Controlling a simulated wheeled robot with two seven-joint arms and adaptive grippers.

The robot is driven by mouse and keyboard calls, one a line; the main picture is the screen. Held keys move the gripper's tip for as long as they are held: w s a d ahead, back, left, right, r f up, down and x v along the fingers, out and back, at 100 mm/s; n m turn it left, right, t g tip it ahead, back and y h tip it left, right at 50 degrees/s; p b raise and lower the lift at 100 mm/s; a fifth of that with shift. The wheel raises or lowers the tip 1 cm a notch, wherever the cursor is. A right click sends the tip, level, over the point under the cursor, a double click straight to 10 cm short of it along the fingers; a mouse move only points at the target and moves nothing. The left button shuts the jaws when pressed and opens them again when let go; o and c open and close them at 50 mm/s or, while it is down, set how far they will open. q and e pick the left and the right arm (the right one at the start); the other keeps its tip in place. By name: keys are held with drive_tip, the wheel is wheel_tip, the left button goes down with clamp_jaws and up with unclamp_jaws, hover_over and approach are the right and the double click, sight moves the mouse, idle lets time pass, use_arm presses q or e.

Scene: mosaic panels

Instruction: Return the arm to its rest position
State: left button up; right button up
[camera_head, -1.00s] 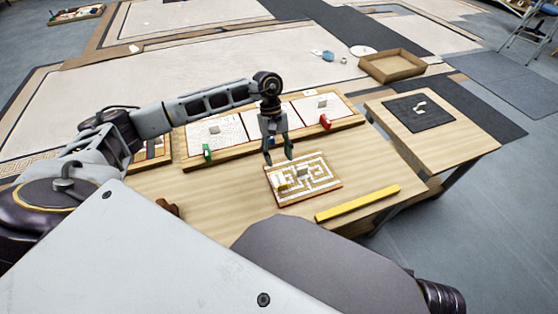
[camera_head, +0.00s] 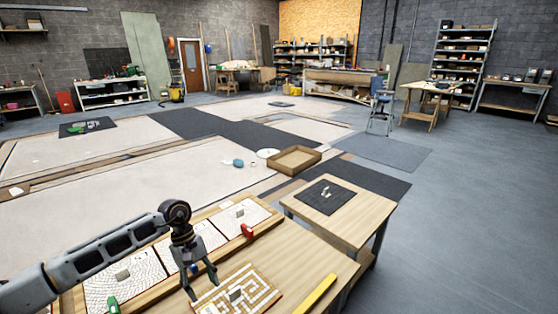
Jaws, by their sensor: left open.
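My left arm (camera_head: 90,258) comes in from the left and reaches over the wooden worktable (camera_head: 290,262). My left gripper (camera_head: 203,288) points down with its two fingers apart. It holds nothing that I can make out. Its tips are by the left end of a meander-patterned mosaic panel (camera_head: 262,287), and I cannot tell their height above the table. A small grey block (camera_head: 236,295) sits on that panel, apart from the fingers. My right gripper is not in view.
Behind the gripper lies a wooden tray with white panels (camera_head: 241,214), with red (camera_head: 247,231) and green (camera_head: 113,304) clamps. A yellow bar (camera_head: 316,293) lies to the right. A side table (camera_head: 350,220) bears a black mat (camera_head: 318,206). An open wooden box (camera_head: 296,160) is on the floor.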

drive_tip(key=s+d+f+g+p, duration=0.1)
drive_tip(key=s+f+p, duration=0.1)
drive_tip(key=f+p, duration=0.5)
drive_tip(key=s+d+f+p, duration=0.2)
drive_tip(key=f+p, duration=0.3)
drive_tip(key=p, duration=0.4)
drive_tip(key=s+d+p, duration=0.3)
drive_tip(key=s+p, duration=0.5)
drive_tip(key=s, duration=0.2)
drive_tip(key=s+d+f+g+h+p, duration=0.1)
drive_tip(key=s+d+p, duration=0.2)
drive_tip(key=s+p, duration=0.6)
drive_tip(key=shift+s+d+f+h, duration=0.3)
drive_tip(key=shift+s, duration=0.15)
